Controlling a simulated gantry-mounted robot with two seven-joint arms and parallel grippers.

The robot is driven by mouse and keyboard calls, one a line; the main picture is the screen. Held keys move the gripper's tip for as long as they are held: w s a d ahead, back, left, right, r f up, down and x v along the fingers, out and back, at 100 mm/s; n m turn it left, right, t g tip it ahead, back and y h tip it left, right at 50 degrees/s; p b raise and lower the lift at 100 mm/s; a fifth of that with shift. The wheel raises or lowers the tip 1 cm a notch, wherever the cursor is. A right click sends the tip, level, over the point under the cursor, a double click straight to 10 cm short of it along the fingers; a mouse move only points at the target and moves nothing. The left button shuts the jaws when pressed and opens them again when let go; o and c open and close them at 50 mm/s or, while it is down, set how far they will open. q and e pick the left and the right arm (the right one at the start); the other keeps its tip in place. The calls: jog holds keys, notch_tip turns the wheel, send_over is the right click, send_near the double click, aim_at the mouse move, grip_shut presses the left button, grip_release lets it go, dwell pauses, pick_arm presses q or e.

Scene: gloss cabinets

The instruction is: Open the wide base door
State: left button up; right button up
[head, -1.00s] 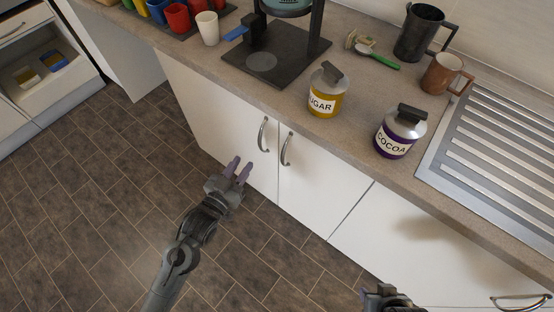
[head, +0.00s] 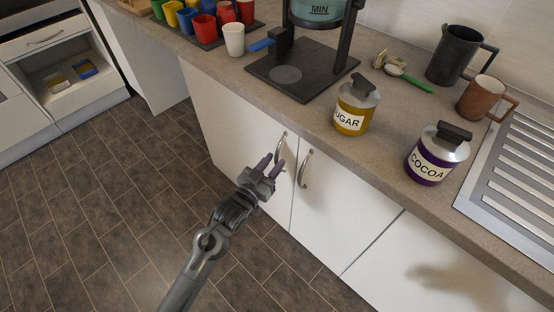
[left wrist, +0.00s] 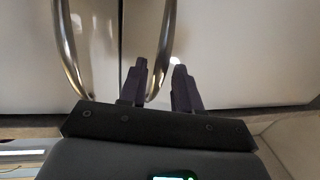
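Two white base doors stand shut side by side under the worktop. The left door (head: 232,125) looks the wider and has a curved metal handle (head: 281,148). The right door (head: 335,205) has a matching handle (head: 304,168). My left gripper (head: 271,166) is open at the left door's handle, its fingers pointing up toward it. In the left wrist view one curved handle (left wrist: 168,40) runs down between the open fingers (left wrist: 159,75); I cannot tell whether they touch it. The other handle (left wrist: 68,50) is farther left there. My right gripper is out of view.
The worktop above holds a sugar jar (head: 356,107), a cocoa jar (head: 437,156), a coffee machine (head: 300,75), a brown mug (head: 481,97) and a dark jug (head: 456,55). The tiled floor (head: 110,220) before the doors is clear.

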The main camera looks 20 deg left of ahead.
pick_arm(q)
jog(key=shift+x, duration=1.25)
grip_shut()
